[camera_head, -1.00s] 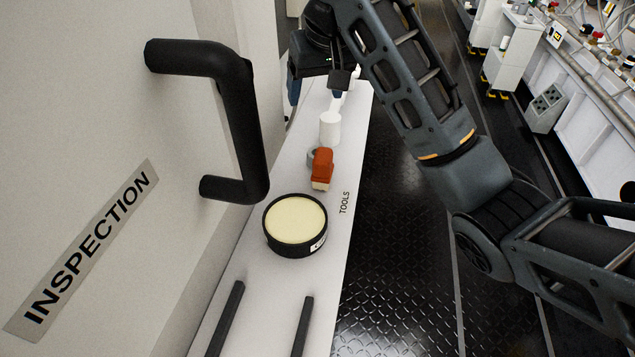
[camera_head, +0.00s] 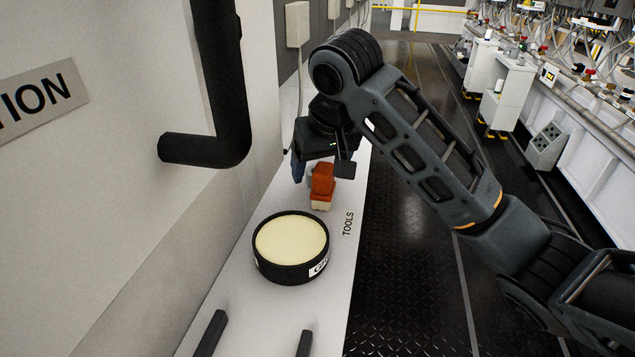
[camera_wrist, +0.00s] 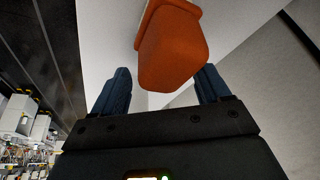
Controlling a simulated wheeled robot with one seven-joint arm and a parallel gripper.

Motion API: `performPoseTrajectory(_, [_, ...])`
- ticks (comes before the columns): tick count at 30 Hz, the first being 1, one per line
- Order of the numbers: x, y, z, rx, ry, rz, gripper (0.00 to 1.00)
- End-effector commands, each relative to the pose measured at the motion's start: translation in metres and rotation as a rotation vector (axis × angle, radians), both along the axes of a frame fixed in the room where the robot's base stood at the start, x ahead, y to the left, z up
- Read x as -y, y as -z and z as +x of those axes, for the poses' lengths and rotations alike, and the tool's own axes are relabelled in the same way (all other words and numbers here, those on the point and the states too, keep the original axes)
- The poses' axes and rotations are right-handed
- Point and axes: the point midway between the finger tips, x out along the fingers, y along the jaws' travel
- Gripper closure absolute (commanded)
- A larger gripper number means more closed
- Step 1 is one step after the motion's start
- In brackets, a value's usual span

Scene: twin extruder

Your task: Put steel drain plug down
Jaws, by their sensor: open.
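My gripper (camera_head: 308,168) is low over the white shelf, beside the orange and cream block. A small grey piece (camera_head: 310,178) shows at the block's left, partly hidden by the gripper. I cannot tell whether it is the steel drain plug, and no other plug is clearly visible.
A black round tub (camera_head: 291,270) with a cream top stands on the narrow white shelf (camera_head: 327,268) marked TOOLS. Two dark bars lie nearer me. The inspection panel (camera_head: 100,210) with its black handle (camera_head: 205,150) bounds the left. Dark floor lies right.

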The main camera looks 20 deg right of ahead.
Motion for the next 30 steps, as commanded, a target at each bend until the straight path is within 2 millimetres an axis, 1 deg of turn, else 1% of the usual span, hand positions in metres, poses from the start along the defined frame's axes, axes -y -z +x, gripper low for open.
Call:
performPoseTrajectory(1, [-0.0001, 0.0071, 0.0026, 0.0, -0.001, -0.001, 0.24])
performPoseTrajectory(4, [0.0002, 0.0139, 0.0059, 0.0, 0.0, -0.001, 0.24])
performPoseTrajectory(12, [-0.0002, 0.0153, 0.0071, 0.002, -0.001, 0.0, 0.24])
performPoseTrajectory(30, [-0.0002, 0.0151, 0.0069, 0.002, -0.001, 0.0, 0.82])
